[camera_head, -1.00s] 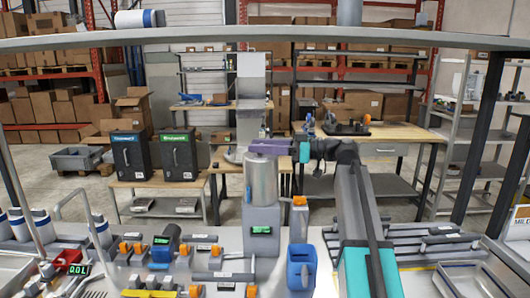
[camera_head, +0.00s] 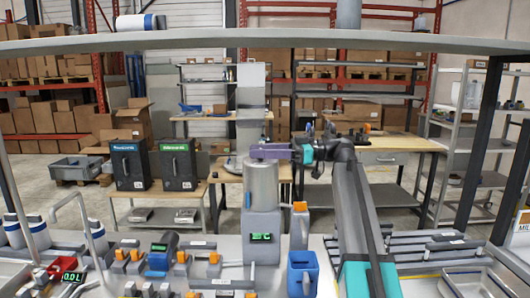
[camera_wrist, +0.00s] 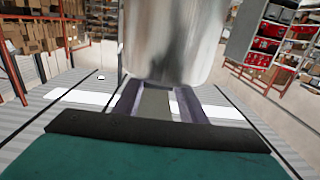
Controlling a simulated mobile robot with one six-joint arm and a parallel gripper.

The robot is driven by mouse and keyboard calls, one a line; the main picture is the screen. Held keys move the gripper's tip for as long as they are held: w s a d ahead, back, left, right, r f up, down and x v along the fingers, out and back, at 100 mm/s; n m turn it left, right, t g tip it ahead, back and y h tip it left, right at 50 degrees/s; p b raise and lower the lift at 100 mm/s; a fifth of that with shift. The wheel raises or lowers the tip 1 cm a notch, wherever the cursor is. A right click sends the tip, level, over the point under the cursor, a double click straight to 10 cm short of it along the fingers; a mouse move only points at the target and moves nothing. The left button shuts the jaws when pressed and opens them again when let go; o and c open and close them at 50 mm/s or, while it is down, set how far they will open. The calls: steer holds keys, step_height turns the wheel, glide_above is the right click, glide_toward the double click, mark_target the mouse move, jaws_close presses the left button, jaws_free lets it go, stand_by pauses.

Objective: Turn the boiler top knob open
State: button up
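The boiler (camera_head: 261,186) is a silver metal cylinder on a grey base with a lit green display (camera_head: 261,237), in the middle of the head view. My gripper (camera_head: 268,152), with purple fingers, lies level at the boiler's top, reaching in from the right. No knob can be made out there; the fingers cover that spot. In the wrist view the cylinder (camera_wrist: 173,40) fills the upper middle, and the two fingers stand apart with a gap between them. Their tips run out of sight behind the cylinder's edge, so I cannot tell whether they grip anything.
A blue jug (camera_head: 302,273) stands in front of the boiler, to its right. An orange-topped grey post (camera_head: 299,225) is close beside the boiler. Several orange-handled valves (camera_head: 135,255) crowd the counter at left. A shelf (camera_head: 250,42) crosses above. Two black dispensers (camera_head: 178,165) stand behind.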

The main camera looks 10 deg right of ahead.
steer(key=o, duration=0.3)
steer(key=shift+d, duration=0.45)
steer(key=s+d+b, duration=0.2)
steer(key=d, duration=1)
steer(key=shift+s+d, duration=0.25)
steer(key=shift+d, duration=0.1)
step_height(320, 180, up, 10)
steer(key=p, duration=1)
